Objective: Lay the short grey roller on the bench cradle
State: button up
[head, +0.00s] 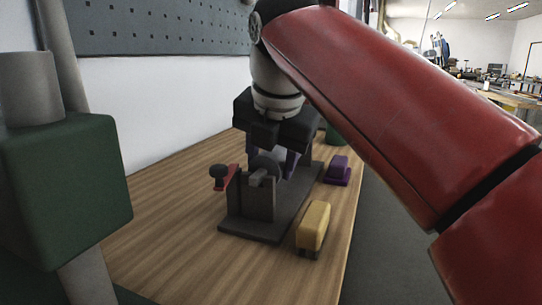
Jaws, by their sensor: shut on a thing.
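The bench cradle (250,232) is a dark grey base with upright posts, standing on the wooden bench. My gripper (276,163) is above the cradle, pointing down, with purplish fingers. It is shut on the short grey roller (264,164), whose round end and stub shaft face the camera. The stub shaft shows at the top of the near post. I cannot tell whether the roller touches the cradle or hangs just above it. The far end of the roller and the far post are mostly hidden by my gripper and the near post.
A yellow block (313,226) and a purple block (339,169) lie right of the cradle. A red piece with a dark knob (219,176) is close on its left. A green box (65,190) with grey cylinders stands at the near left. Bare bench (165,215) lies between.

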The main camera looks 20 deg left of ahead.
dwell(0.8)
jog(key=o, duration=1.4)
jog(key=shift+c, duration=0.2)
jog(key=p+v, duration=0.2)
jog(key=v, duration=0.6)
jog(key=shift+p, duration=0.4)
